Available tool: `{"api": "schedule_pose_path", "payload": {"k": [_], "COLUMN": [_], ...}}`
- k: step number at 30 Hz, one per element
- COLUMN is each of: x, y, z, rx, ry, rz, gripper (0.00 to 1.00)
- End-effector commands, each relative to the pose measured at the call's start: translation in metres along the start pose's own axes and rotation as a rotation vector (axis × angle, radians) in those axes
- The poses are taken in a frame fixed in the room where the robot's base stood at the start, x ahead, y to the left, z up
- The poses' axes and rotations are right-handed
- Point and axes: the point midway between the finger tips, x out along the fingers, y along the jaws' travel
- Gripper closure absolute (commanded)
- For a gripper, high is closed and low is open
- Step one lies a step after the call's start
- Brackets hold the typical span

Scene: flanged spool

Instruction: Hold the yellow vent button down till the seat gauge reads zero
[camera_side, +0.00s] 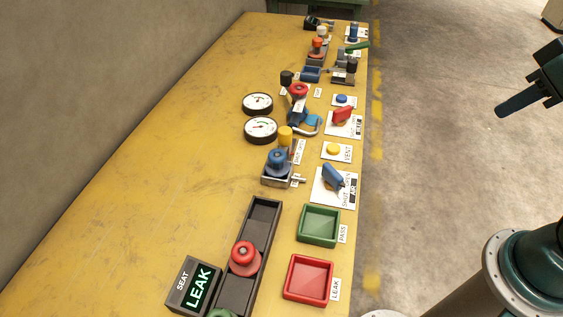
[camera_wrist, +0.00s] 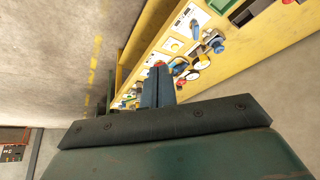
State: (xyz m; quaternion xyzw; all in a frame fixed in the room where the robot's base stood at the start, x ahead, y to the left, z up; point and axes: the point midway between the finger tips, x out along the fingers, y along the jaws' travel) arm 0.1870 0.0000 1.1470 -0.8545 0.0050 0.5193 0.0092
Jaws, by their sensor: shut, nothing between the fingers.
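The yellow vent button (camera_side: 333,149) sits on a white plate marked VENT near the right edge of the yellow bench. Two round white dial gauges stand to its left, an upper one (camera_side: 257,103) and a lower one (camera_side: 261,129); their needles are too small to read, and I cannot tell which is the seat gauge. My gripper (camera_side: 502,110) is shut and empty, out over the floor to the right of the bench, well apart from the button. It also shows in the wrist view (camera_wrist: 158,70).
A blue lever (camera_side: 333,176) stands just below the vent button and a red lever (camera_side: 343,115) above it. A blue and yellow fitting (camera_side: 278,160) stands to the left. Green (camera_side: 319,225) and red (camera_side: 308,280) trays lie nearer. The bench's left side is bare.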

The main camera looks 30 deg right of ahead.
Motion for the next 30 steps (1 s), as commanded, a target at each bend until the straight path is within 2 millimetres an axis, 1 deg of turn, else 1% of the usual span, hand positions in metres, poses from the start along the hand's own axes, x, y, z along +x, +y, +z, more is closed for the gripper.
{"api": "schedule_pose_path", "payload": {"k": [5, 14, 23, 30], "x": [0.003, 0.017, 0.041, 0.066], "y": [-0.001, -0.005, -0.010, -0.014], "z": [-0.017, -0.057, -0.096, -0.125], "rx": [0.040, 0.140, 0.244, 0.325], "ry": [-0.028, -0.091, -0.156, -0.206], "rz": [-0.001, 0.003, 0.015, 0.029], "gripper": [1.00, 1.00, 1.00, 1.00]}}
